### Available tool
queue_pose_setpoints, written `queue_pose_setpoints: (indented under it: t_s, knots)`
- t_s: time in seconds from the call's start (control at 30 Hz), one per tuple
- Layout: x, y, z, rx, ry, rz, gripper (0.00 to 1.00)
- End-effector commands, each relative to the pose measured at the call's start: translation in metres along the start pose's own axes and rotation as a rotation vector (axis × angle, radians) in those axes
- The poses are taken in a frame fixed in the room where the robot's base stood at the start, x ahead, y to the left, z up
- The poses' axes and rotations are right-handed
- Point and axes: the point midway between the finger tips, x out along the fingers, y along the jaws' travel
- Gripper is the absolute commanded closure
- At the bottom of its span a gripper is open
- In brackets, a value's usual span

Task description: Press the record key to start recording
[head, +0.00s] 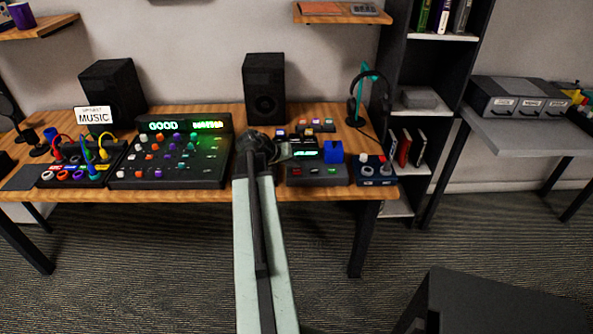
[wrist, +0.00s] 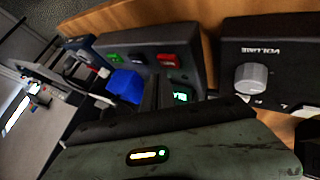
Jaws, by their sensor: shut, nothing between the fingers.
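The recorder (head: 318,178) is a dark box on the wooden desk, right of my arm, with a lit green display on it. Its front row has a red key (wrist: 168,61), a dark key (wrist: 138,58) and a green key (wrist: 113,57) in the wrist view. Lettering on the keys is too small to read. My gripper (wrist: 160,82) is shut and empty, its dark fingers over the recorder near the display (wrist: 182,96). The fingertips point towards the key row, nearest the red and dark keys; I cannot tell the height gap. In the head view the fingers are hard to make out.
A blue block (head: 333,152) stands on the recorder's right side, also in the wrist view (wrist: 127,85). A mixer (head: 170,180) with knobs lies to the left. A small knob box (head: 375,182) sits at right. Speakers (head: 264,88) and a headphone stand (head: 355,118) are behind.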

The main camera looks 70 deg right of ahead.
Motion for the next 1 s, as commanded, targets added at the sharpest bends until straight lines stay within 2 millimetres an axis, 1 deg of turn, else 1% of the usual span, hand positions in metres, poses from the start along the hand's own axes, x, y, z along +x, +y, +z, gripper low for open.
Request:
queue_pose_setpoints:
  t_s: [0.23,1.0]
  knots:
    - [0.0068,-0.0036,0.0053,0.000,0.000,0.000,1.00]
    - [0.0096,-0.0060,0.0075,-0.001,0.000,0.000,1.00]
